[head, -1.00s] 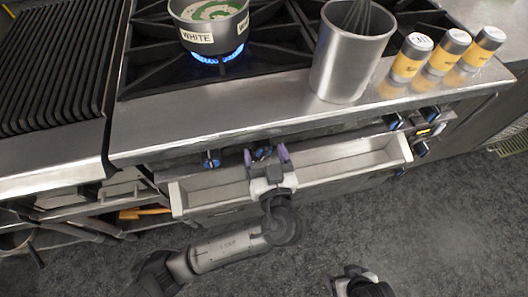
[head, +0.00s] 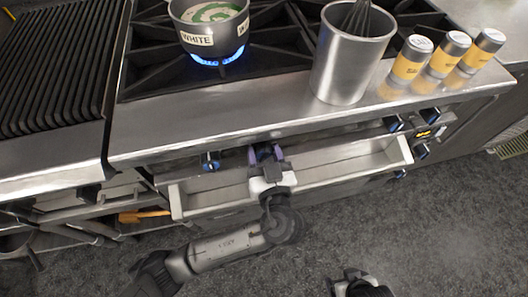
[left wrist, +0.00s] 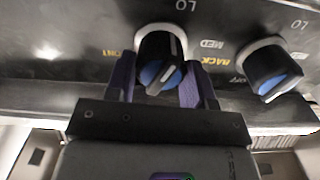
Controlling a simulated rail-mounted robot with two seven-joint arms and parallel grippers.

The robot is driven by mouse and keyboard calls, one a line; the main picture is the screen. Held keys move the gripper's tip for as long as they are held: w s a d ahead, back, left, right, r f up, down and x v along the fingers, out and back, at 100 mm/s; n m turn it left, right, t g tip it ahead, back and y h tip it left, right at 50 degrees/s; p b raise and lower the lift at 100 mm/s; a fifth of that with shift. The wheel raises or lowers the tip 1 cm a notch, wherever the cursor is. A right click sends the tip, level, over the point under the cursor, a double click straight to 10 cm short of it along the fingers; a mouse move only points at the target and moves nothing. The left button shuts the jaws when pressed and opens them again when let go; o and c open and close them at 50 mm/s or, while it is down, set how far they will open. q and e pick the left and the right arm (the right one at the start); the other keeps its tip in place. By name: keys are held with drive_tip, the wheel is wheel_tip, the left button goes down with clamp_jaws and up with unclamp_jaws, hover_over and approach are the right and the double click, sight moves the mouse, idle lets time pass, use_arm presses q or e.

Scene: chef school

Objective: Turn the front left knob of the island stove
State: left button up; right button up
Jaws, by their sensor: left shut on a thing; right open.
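The island stove (head: 220,118) has a front panel with blue-marked black knobs below its steel edge. My left gripper (head: 265,153) is at this panel, its purple fingers on either side of a knob. In the left wrist view the fingers are shut on this knob (left wrist: 162,62), which has a blue face and a pale pointer; the end of a yellow label, "ONT", shows to its left. A second knob (left wrist: 270,70) is to the right there, apart from the fingers. Another knob (head: 210,160) is left of my gripper in the head view. My right gripper (head: 358,281) is open and empty, low over the floor.
A shallow pale drawer (head: 340,167) stands open under the knobs, below my left gripper. A pot (head: 212,40) sits over a lit blue burner. A steel canister (head: 345,65) with a whisk and several yellow-labelled shakers (head: 410,62) stand near the stove edge.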

use_arm(q)
drive_tip(key=shift+r+m+p, duration=0.15)
drive_tip(key=shift+m+p, duration=0.25)
drive_tip(key=shift+p, duration=0.4)
drive_tip(key=m+p, duration=1)
drive_tip(key=p, duration=0.2)
drive_tip(key=shift+d, duration=0.15)
drive_tip(key=m+p, duration=0.2)
drive_tip(key=m, duration=0.1)
drive_tip(key=m+p, duration=0.1)
drive_tip(key=m, duration=0.1)
drive_tip(key=m+p, duration=0.1)
drive_tip(key=p, duration=0.1)
drive_tip(key=shift+f+m, duration=0.2)
drive_tip(key=shift+m, duration=0.2)
drive_tip(key=m+p, duration=0.4)
drive_tip(key=m, duration=0.1)
drive_tip(key=shift+f, duration=0.1)
drive_tip(key=m+p, duration=0.4)
drive_tip(key=m, duration=0.1)
drive_tip(key=shift+f+m, duration=0.1)
drive_tip(key=shift+m, duration=0.3)
drive_tip(key=shift+f+m+p, duration=0.15)
drive_tip(key=shift+m+p, duration=0.8)
drive_tip(key=shift+m, duration=0.75)
drive_tip(key=shift+f, duration=0.1)
